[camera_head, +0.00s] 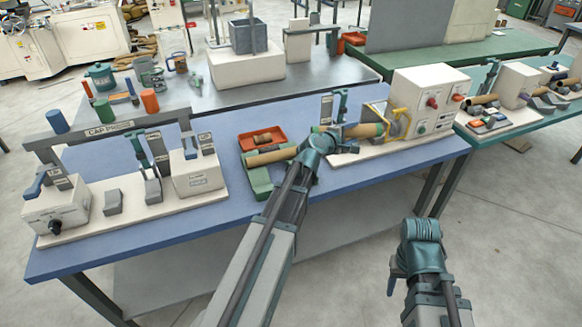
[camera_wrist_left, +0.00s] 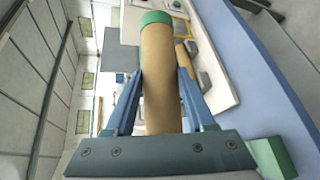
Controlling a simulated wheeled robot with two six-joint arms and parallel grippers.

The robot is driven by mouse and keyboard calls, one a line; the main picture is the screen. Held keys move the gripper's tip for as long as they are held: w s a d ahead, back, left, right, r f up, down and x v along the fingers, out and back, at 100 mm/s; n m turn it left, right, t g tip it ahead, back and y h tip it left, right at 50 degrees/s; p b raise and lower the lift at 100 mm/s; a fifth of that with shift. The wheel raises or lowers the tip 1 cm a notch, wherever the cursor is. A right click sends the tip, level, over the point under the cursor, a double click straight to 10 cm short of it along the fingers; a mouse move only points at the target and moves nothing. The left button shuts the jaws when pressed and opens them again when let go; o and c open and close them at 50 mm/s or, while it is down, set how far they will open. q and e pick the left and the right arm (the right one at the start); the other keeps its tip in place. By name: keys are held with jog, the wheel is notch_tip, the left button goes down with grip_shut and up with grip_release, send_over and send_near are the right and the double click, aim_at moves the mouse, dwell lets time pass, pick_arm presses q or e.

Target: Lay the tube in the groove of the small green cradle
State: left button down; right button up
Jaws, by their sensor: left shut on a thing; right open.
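My left gripper (camera_head: 312,150) is shut on a tan cardboard tube (camera_head: 272,157). In the left wrist view the tube (camera_wrist_left: 160,75) sits between two blue fingers, with a green cap (camera_wrist_left: 156,18) at its far end. Its near part is hidden behind the gripper's palm. In the head view the tube's left part is over the small green cradle (camera_head: 258,182); I cannot tell whether it touches. The cradle (camera_wrist_left: 272,157) also shows at the lower right of the wrist view. My right gripper (camera_head: 397,280) is open and empty, in front of the table.
An orange tray (camera_head: 262,138) with a short core lies behind the cradle. A winder (camera_head: 432,100) with a yellow guard and another tube (camera_head: 368,130) stands to the right. The cap press (camera_head: 125,190) stands to the left. The blue tabletop (camera_head: 215,222) is bare along its front.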

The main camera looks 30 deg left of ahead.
pick_arm(q)
notch_tip(320, 180, down, 9)
jog(key=b, duration=0.7)
jog(key=s+a+f+n+y, duration=0.15)
jog(key=s+a, duration=0.25)
jog(key=a, duration=0.6)
jog(key=s+a+r+n+y, duration=0.1)
jog(key=s+a+n+y, duration=0.2)
jog(key=a, duration=0.6)
jog(key=shift+m+h, duration=0.25)
jog(key=shift+m, duration=0.4)
jog(key=f+b, duration=1)
jog(key=shift+s+a+f+b, duration=0.15)
jog(key=shift+s+f+b, duration=0.1)
jog(key=shift+s+b, duration=0.1)
pick_arm(e)
notch_tip(320, 180, down, 20)
pick_arm(q)
jog(key=shift+c, duration=0.8)
grip_release()
